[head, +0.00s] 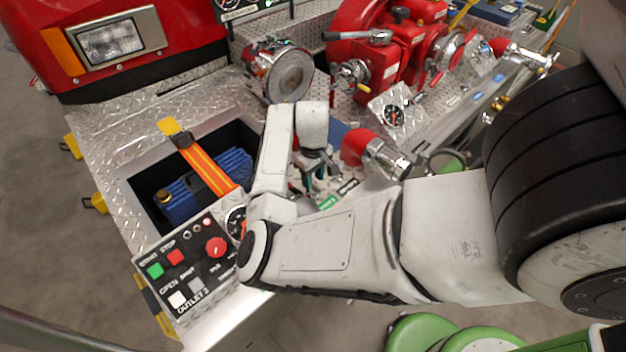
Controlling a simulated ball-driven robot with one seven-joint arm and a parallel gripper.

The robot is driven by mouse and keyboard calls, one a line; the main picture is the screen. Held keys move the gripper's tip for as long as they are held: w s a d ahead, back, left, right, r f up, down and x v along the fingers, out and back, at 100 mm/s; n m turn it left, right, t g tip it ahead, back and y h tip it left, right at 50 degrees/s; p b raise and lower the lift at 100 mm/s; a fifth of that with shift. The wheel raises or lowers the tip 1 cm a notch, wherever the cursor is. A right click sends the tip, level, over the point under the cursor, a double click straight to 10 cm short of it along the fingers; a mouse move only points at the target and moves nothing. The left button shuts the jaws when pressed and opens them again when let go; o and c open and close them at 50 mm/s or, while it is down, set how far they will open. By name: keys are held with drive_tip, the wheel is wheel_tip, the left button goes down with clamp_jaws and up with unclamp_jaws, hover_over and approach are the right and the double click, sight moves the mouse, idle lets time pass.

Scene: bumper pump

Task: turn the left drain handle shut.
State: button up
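My gripper (320,178) points down at the end of my white arm, in the middle of the head view. Its dark fingers are small and partly covered by my own wrist, so I cannot tell whether they are open or shut. It is just above a small panel strip with a green label (327,203) and a dark label (348,187). A small red spot shows by the fingers, but I cannot tell whether it is a handle. The left drain handle is not clearly seen; my arm and gripper hide part of that area.
A red-capped outlet (357,146) stands right of my gripper. A control box (190,268) with buttons is at the lower left. An open bin with an orange strap (205,165) holds a blue hose. A red pump (385,60) and a round chrome cap (290,76) stand behind.

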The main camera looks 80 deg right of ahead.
sight(313, 187)
drive_tip(key=shift+f, duration=1.1)
drive_tip(key=shift+c, duration=0.4)
clamp_jaws()
